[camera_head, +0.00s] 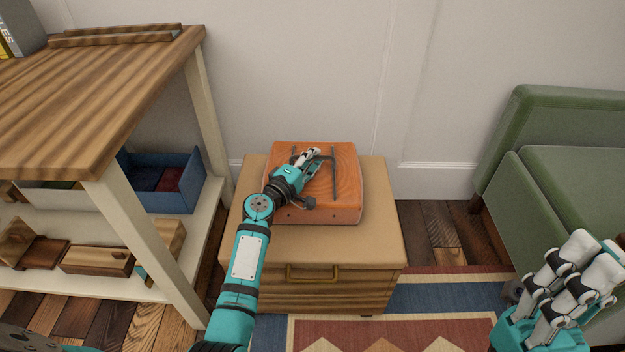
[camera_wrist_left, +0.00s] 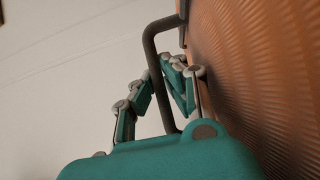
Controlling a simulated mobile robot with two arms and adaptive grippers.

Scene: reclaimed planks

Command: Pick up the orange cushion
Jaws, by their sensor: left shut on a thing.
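The orange cushion (camera_head: 346,200) looks like a squarish ribbed block with dark bar handles on top. It rests on a small wooden cabinet (camera_head: 375,245). In the head view my left gripper (camera_head: 312,156) lies over its top and hides part of it. In the left wrist view a dark bent handle (camera_wrist_left: 152,55) passes between the fingers of my left gripper (camera_wrist_left: 160,85), which is shut on it. The cushion's ribbed orange side (camera_wrist_left: 260,70) fills the right of that view. My right gripper (camera_head: 590,262) is at the lower right, away from the cushion, seemingly empty; its opening is unclear.
A wooden table (camera_head: 90,85) with a lower shelf stands left, holding a blue bin (camera_head: 185,185) and wooden boxes (camera_head: 97,262). A green armchair (camera_head: 570,180) stands right. A patterned rug (camera_head: 450,300) covers the floor in front. The wall is close behind the cabinet.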

